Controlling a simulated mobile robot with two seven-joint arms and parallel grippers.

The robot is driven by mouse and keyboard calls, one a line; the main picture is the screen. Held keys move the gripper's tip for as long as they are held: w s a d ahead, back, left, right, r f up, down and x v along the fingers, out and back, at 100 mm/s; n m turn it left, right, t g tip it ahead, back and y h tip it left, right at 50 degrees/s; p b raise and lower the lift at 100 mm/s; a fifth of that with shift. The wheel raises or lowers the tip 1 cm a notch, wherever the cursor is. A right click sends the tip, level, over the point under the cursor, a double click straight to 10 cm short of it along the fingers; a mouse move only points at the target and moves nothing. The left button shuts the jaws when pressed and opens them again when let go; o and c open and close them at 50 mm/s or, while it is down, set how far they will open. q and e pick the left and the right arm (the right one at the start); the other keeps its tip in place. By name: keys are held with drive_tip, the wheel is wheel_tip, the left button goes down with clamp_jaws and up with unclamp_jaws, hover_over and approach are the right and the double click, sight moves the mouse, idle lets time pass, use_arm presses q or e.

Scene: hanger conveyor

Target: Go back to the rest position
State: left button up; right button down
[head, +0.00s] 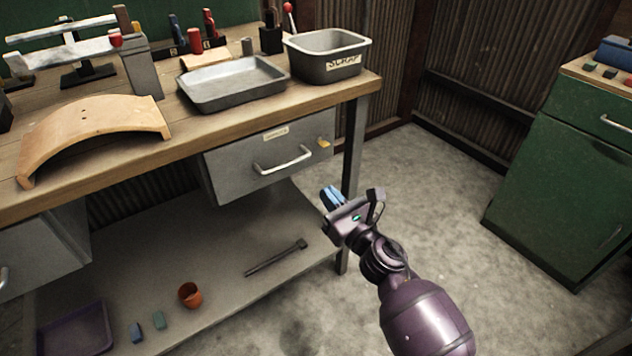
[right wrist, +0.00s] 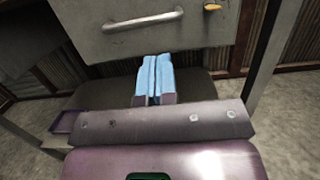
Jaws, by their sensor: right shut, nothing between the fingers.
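My right gripper (head: 332,198) is in front of the workbench, near its right front leg and below the bench top. Its light blue fingers are shut together with nothing between them, as they also show in the right wrist view (right wrist: 154,78). A grey drawer (head: 270,155) with a metal handle is closed under the bench top. In the right wrist view the drawer (right wrist: 150,27) is just beyond the fingertips, and they look apart from it. My left gripper is not in view.
The workbench (head: 190,130) carries a curved wooden piece (head: 95,130), a metal tray (head: 232,84) and a scrap bin (head: 328,55). A green cabinet (head: 565,180) stands right; open floor lies between.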

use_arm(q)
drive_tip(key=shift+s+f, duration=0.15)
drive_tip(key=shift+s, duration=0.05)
use_arm(e)
drive_tip(key=shift+v, duration=2.6)
drive_tip(key=shift+s, duration=0.1)
drive_tip(key=s+d+f+m+g+h, duration=0.1)
drive_tip(key=s+d+f+m+h, duration=0.45)
drive_tip(key=s+d+m, duration=0.55)
drive_tip(key=s+d+f+m+g+h, duration=0.1)
drive_tip(key=s+d+f+m+h, duration=0.45)
drive_tip(key=s+m, duration=0.9)
drive_tip(key=s+d+f+m+g, duration=0.1)
drive_tip(key=s+d+m+g, duration=0.35)
drive_tip(key=s+m, duration=0.9)
use_arm(q)
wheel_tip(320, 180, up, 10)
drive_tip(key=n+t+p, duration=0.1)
drive_tip(key=p, duration=1.3)
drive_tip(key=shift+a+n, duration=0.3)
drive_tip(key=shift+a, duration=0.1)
use_arm(e)
wheel_tip(320, 180, up, 10)
drive_tip(key=d+m+t+h, duration=0.1)
drive_tip(key=m, duration=0.2)
drive_tip(key=shift+w+d, duration=0.3)
drive_tip(key=shift+d, duration=0.05)
